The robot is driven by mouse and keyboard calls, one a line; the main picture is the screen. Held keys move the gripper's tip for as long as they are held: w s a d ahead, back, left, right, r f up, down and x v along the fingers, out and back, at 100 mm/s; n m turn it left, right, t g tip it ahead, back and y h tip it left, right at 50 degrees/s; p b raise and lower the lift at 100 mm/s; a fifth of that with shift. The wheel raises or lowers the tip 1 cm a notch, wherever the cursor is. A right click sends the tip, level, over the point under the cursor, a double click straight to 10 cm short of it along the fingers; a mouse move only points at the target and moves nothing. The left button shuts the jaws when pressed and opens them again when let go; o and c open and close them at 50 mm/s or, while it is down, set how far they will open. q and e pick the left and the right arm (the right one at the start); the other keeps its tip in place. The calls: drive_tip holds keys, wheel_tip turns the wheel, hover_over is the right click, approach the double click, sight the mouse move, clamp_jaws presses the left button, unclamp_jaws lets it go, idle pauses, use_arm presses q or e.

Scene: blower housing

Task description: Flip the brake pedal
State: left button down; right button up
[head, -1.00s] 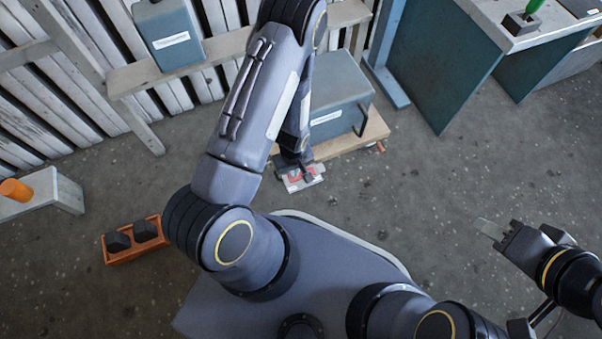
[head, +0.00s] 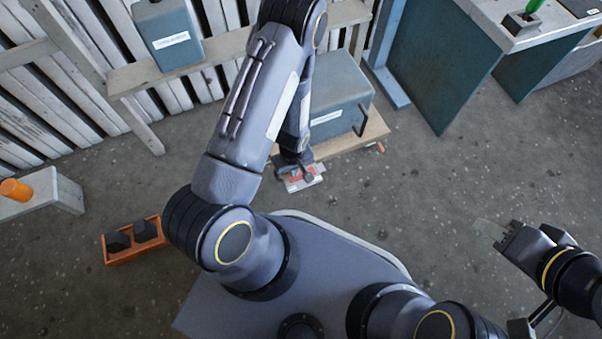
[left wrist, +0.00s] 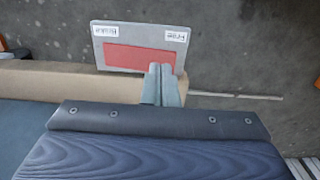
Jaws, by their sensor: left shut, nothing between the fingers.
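The brake pedal is a red pad on a grey plate (head: 318,171), low near the floor in front of the wooden platform. In the left wrist view the red pad (left wrist: 130,56) shows clearly, with a "Brake" label (left wrist: 113,28) on the left and a "Free" label (left wrist: 175,36) on the right, both upside down. My left gripper (left wrist: 163,72) is shut and empty, its tips over the pad's lower right corner on the "Free" side. I cannot tell whether they touch it. My right gripper (head: 490,229) is away at the right, over bare floor.
A blue-grey box (head: 340,95) stands on the wooden platform (head: 372,130) just behind the pedal. An orange tray (head: 125,256) with dark blocks lies on the floor at left. A teal-sided workbench (head: 440,70) is at upper right. The floor right of the pedal is clear.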

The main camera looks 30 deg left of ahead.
use_arm(q)
drive_tip(key=shift+f+b, duration=0.8)
drive_tip(key=shift+f, duration=0.2)
idle(0.3)
drive_tip(key=shift+r+p, duration=2.7)
drive_tip(key=shift+r, duration=0.9)
